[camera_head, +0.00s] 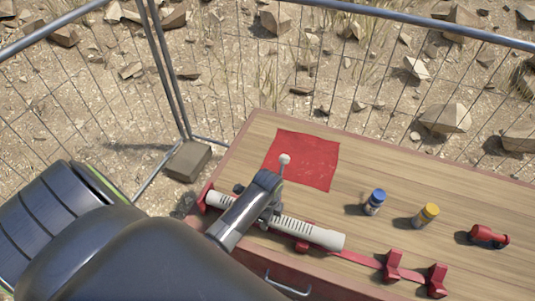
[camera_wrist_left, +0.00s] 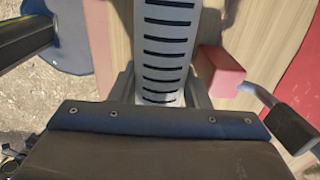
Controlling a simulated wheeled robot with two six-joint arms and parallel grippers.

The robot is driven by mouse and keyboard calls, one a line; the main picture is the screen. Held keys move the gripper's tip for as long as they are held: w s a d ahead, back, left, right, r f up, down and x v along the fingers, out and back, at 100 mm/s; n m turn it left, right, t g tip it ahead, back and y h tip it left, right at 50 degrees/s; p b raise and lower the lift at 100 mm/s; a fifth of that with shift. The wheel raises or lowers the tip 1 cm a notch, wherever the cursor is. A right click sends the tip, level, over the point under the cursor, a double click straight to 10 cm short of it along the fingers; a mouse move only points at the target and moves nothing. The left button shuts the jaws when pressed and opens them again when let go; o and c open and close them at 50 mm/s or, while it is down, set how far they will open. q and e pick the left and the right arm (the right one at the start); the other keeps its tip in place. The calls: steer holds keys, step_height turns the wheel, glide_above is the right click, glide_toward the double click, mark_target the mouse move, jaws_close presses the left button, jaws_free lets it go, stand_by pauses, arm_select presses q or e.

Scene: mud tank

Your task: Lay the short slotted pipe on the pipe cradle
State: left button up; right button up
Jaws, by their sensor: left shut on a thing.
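The pale slotted pipe (camera_head: 310,232) lies lengthwise along the near side of the wooden table, slots facing up. My left gripper (camera_head: 268,212) reaches over its middle and is shut on it; in the left wrist view the pipe (camera_wrist_left: 166,50) runs between the fingers. Red supports show close to the pipe near its left end and middle; whether it touches them is unclear. To the right, red blocks of the cradle (camera_head: 393,265) stand on a red strip, with nothing lying on them. In the left wrist view a red block (camera_wrist_left: 220,70) is beside the pipe. My right gripper is out of view.
A red mat (camera_head: 312,165) lies on the table behind the gripper. A blue-capped jar (camera_head: 375,202), a yellow-capped jar (camera_head: 425,215) and a red object (camera_head: 488,237) stand to the right. A wire fence (camera_head: 240,75) runs behind the table.

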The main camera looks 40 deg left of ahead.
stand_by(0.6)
arm_select(q)
steer(key=shift+p, duration=0.5)
steer(key=shift+f, duration=0.45)
steer(key=o, duration=1.3)
